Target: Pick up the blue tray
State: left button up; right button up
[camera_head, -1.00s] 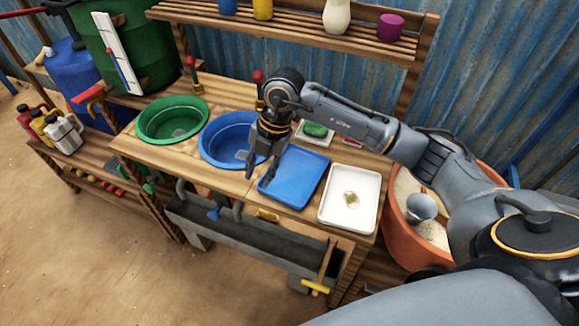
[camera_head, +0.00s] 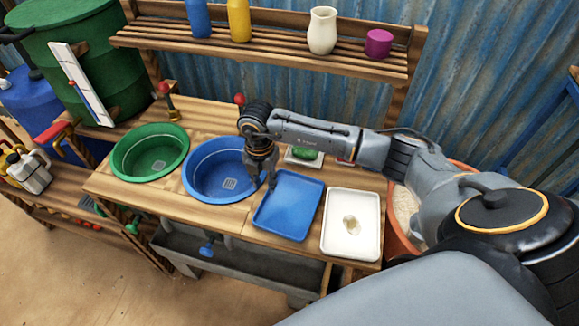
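The blue tray (camera_head: 289,209) lies flat on the wooden counter, between the blue basin and the white tray. My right gripper (camera_head: 263,184) points down at the tray's left rim near its back corner, beside the blue basin (camera_head: 219,170). Its fingers look apart with nothing held between them. I cannot tell whether a finger touches the rim. My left gripper is not in view.
The white tray (camera_head: 350,242) with a small pale object lies close on the right. A green basin (camera_head: 150,153) is set in the counter at left. A small dish with a green item (camera_head: 306,153) sits behind the blue tray. A shelf (camera_head: 270,55) with bottles stands above.

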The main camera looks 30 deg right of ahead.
aim_at(266, 193)
jog(key=shift+w+d+f+p, duration=0.15)
jog(key=shift+f+p, duration=0.4)
jog(key=shift+f, duration=0.3)
notch_tip(266, 193, down, 2)
jog(key=shift+w+f, duration=0.1)
jog(key=shift+f, duration=0.05)
jog(key=shift+f+p, duration=0.3)
jog(key=shift+f, duration=0.15)
grip_shut()
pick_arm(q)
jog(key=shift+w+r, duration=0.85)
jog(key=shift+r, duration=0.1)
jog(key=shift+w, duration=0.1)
